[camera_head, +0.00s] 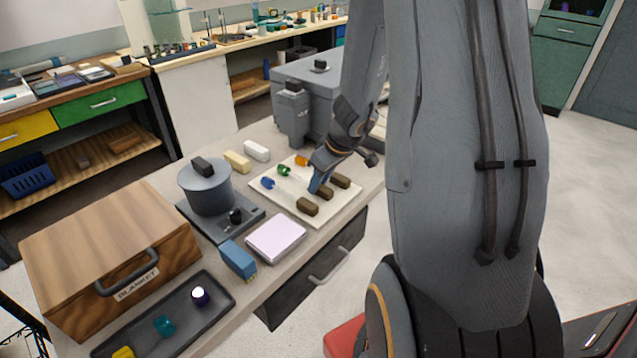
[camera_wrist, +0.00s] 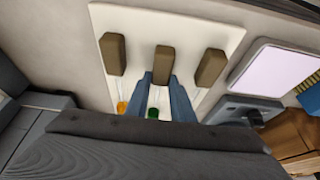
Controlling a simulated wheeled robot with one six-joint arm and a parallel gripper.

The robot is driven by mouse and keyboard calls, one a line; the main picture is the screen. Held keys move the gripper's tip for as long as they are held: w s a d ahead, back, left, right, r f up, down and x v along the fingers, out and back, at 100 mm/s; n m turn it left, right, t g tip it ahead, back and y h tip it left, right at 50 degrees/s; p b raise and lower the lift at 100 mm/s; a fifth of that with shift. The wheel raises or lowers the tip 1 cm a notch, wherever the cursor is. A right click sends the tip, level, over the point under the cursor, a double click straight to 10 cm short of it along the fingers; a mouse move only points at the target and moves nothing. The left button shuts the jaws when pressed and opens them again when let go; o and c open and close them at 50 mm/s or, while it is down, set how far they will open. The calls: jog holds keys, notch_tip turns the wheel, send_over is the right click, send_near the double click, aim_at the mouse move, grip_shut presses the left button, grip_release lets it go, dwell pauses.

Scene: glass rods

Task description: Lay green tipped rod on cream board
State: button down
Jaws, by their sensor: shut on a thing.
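The cream board (camera_head: 285,199) lies on the bench, and it also shows in the wrist view (camera_wrist: 142,25). The green tipped rod (camera_head: 284,170) is clear glass with a green end, which also shows in the wrist view (camera_wrist: 153,113). My gripper (camera_head: 316,187) is over the board, with its blue fingers (camera_wrist: 160,90) shut on the rod's clear shaft. The rod lies between the orange tipped rod (camera_head: 301,160) and the blue tipped rod (camera_head: 268,183). I cannot tell whether it touches the board. The fingers hide part of its shaft.
Brown blocks stand on the board: one near the front (camera_head: 307,207), one in the middle (camera_wrist: 163,64), one farther back (camera_head: 340,180). A lilac pad (camera_head: 276,239), a blue box (camera_head: 238,259) and a grey pot (camera_head: 206,190) stand nearby. A grey machine (camera_head: 293,115) stands behind.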

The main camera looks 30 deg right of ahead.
jog(key=shift+f+b, duration=0.15)
jog(key=shift+b, duration=0.15)
jog(key=c, duration=1.5)
grip_release()
jog(key=shift+c, duration=0.2)
jog(key=shift+r+p, duration=0.25)
jog(key=shift+p, duration=0.15)
jog(key=v, duration=1.2)
jog(key=s+a+f+m+g, duration=0.1)
jog(key=s+a+m, duration=0.1)
jog(key=s+a, duration=0.3)
jog(key=s+a+f+m+g+h, duration=0.1)
jog(key=s+a, duration=0.4)
jog(key=a, duration=0.6)
jog(key=shift+s+a+f+m+g+h, duration=0.3)
jog(key=shift+s+a+m+g, duration=0.05)
jog(key=shift+m+g, duration=0.15)
